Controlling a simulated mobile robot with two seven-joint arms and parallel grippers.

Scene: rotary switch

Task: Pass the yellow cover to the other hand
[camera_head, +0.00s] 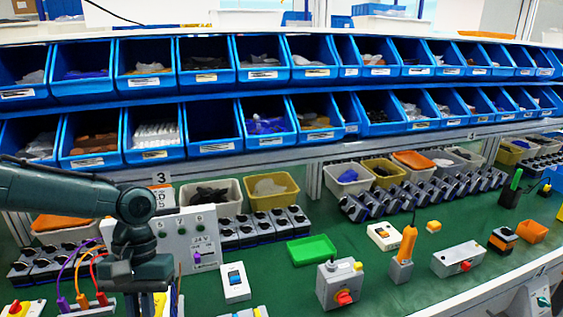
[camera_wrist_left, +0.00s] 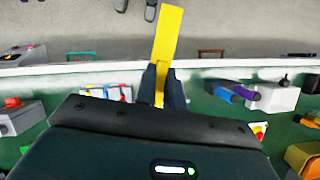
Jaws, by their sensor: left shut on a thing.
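The yellow cover (camera_wrist_left: 170,35) is a long flat strip in the left wrist view. My left gripper (camera_wrist_left: 162,84) is shut on its narrower lower part, and the wide end sticks out past the fingertips. In the head view my left gripper (camera_head: 148,300) points down at the bottom left, in front of the grey power box. Only a small yellow part of the cover (camera_head: 160,303) shows there beside the fingers, cut off by the lower edge. My right gripper is not in view.
The green worktop carries a grey box with a red knob (camera_head: 341,285), a green tray (camera_head: 311,250), an orange-handled tool (camera_head: 408,245) and a white switch (camera_head: 234,282). Cables (camera_head: 80,270) run close to my left arm. Blue bins (camera_head: 212,144) line the back.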

